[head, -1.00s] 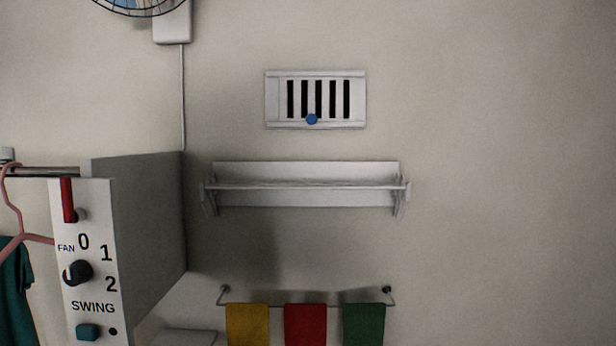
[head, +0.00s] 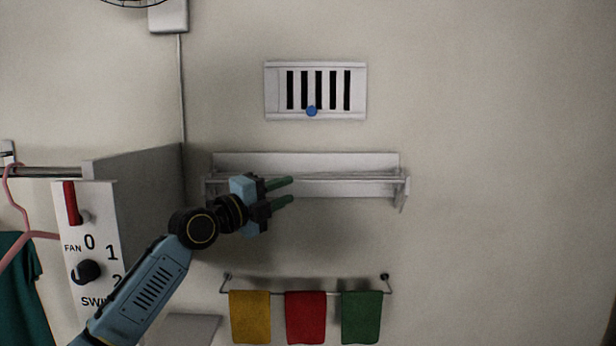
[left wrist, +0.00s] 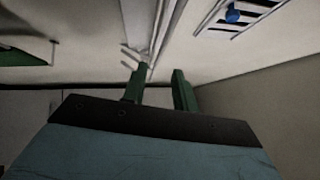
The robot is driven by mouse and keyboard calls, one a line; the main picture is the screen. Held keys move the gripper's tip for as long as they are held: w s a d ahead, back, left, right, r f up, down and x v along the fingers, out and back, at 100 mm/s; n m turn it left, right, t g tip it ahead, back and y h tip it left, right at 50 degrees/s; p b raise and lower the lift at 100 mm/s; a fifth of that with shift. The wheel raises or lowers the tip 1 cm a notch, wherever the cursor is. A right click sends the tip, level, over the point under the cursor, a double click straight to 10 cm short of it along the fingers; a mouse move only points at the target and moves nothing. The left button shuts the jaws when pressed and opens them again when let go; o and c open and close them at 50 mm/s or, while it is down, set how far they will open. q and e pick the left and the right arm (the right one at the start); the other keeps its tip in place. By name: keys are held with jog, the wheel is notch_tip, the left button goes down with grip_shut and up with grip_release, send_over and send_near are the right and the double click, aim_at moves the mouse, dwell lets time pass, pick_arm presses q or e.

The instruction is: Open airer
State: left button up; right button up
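The airer (head: 305,188) is a pale wall-mounted rack with a thin front rail and an angled bracket at each end. It sits on the wall in the middle of the head view, and appears folded up close to the wall. My left gripper (head: 287,190) is in front of its left half, with its two green fingers apart and pointing right. In the left wrist view the airer's rails (left wrist: 152,40) lie beyond the fingertips (left wrist: 157,75). The fingers are open with nothing between them. I cannot tell whether they touch the rail. My right gripper is not in view.
A vent (head: 316,90) with a blue knob (head: 312,111) is above the airer. Below hangs a rail with yellow (head: 250,316), red (head: 306,317) and green (head: 361,317) cloths. A fan control box (head: 92,240) and pink hanger (head: 14,205) are at left. The right wall is bare.

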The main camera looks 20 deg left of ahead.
aim_at(308, 182)
pick_arm(q)
jog(key=p+x, duration=0.2)
jog(key=x, duration=0.6)
jog(key=shift+a, duration=0.1)
jog(key=shift+s, duration=0.1)
grip_shut()
